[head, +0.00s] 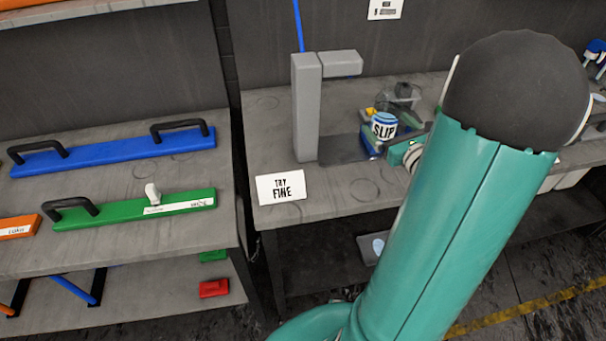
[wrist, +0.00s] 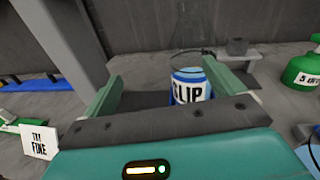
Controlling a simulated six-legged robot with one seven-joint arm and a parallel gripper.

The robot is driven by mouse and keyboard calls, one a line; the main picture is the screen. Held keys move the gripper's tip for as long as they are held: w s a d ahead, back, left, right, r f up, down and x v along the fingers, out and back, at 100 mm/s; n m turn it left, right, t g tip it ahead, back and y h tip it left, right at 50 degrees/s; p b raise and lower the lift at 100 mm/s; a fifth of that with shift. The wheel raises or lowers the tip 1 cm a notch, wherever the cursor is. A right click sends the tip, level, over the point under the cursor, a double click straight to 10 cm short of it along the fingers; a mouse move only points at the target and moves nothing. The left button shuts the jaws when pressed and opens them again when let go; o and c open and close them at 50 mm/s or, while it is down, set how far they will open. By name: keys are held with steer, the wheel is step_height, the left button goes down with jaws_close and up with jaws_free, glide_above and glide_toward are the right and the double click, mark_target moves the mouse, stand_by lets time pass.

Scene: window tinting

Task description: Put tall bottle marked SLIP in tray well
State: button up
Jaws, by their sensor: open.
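The bottle marked SLIP (head: 384,126), with a white label and blue bands, stands on the back bench in the head view. In the wrist view the SLIP bottle (wrist: 190,88) is upright between the two green fingers, closer to the right one. My gripper (wrist: 162,78) is open around or just short of it; I cannot tell the exact depth. A clear cone shape rises above the label there; I cannot tell whether it belongs to the bottle. My arm hides part of the gripper in the head view. I cannot make out the tray well.
A grey post with a side arm (head: 306,108) rises left of the bottle. A TRY FINE card (head: 280,187) stands at the bench's front edge. A green spray bottle (wrist: 302,72) is at the right. Blue (head: 115,152) and green (head: 130,210) handled bars lie on the left bench.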

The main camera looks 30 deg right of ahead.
steer(key=w+a+r+n+g+y, duration=0.2)
steer(key=a+n+y, duration=0.35)
steer(key=a, duration=0.45)
steer(key=w+a+r+n+g+y, duration=0.15)
steer(key=a+n+y, duration=0.35)
steer(key=a, duration=0.5)
steer(key=s+a+n+g, duration=0.6)
steer(key=a+n+g, duration=0.2)
steer(key=a+n, duration=0.45)
steer(key=s+a+r+n+h, duration=0.2)
steer(key=s+r+n+h, duration=0.2)
steer(key=s+n+h, duration=0.4)
steer(key=n, duration=0.5)
steer(key=shift+s+r+n, duration=0.15)
steer(key=shift+s+n, duration=0.2)
steer(key=shift+n, duration=0.05)
steer(key=shift+s+d+g, duration=0.1)
steer(key=shift+d+g, duration=0.05)
steer(key=shift+g, duration=0.1)
